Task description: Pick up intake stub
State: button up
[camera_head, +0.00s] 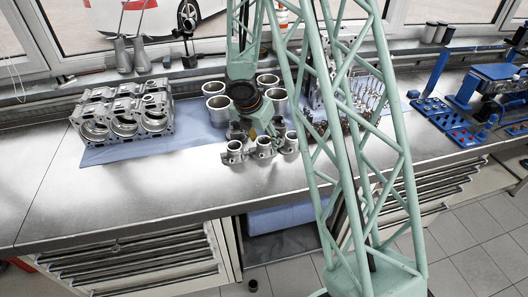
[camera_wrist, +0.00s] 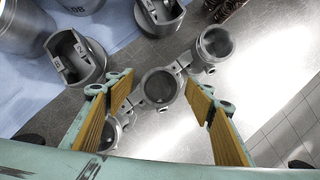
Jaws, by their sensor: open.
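The intake stub, seen as a grey metal piece with a row of round open tubes joined by flanges, lies on the bench near its front edge (camera_head: 264,147). In the wrist view its middle tube (camera_wrist: 160,87) shows between my finger pads, with another tube at upper right and one partly hidden behind my left finger. My gripper (camera_wrist: 158,82) is open, pads on either side of the middle tube, with nothing held. In the head view my gripper (camera_head: 262,130) is above and just behind the stub, partly hidden by my arm. Whether the pads touch it I cannot tell.
Pistons (camera_wrist: 76,57) lie close behind the stub, with cylinder liners (camera_head: 217,110) on the blue cloth (camera_head: 185,135). An engine block (camera_head: 125,112) stands left, and blue fixtures (camera_head: 450,110) stand right. The bench left of centre (camera_head: 90,200) is bare.

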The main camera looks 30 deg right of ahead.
aim_at(267, 140)
jog(key=shift+w+d+f, duration=0.1)
jog(key=shift+d+f, duration=0.05)
jog(key=shift+f, duration=0.15)
dwell(0.4)
jog(key=c, duration=1.1)
jog(key=shift+r, duration=0.1)
jog(key=shift+r+p, duration=0.9)
jog(key=shift+r, duration=0.95)
jog(key=shift+s+f+b, duration=0.15)
jog(key=shift+s+b, duration=0.25)
jog(key=shift+s, duration=0.35)
jog(key=s+a+b, duration=0.1)
jog(key=s, duration=0.3)
jog(key=s+a+r+b, duration=0.1)
jog(key=s, duration=0.4)
jog(key=s+a+b, duration=0.1)
jog(key=s+b, duration=0.1)
jog(key=s, duration=0.3)
jog(key=shift+s+a+r, duration=0.1)
jog(key=shift+a+r, duration=0.1)
jog(key=shift+d, duration=0.1)
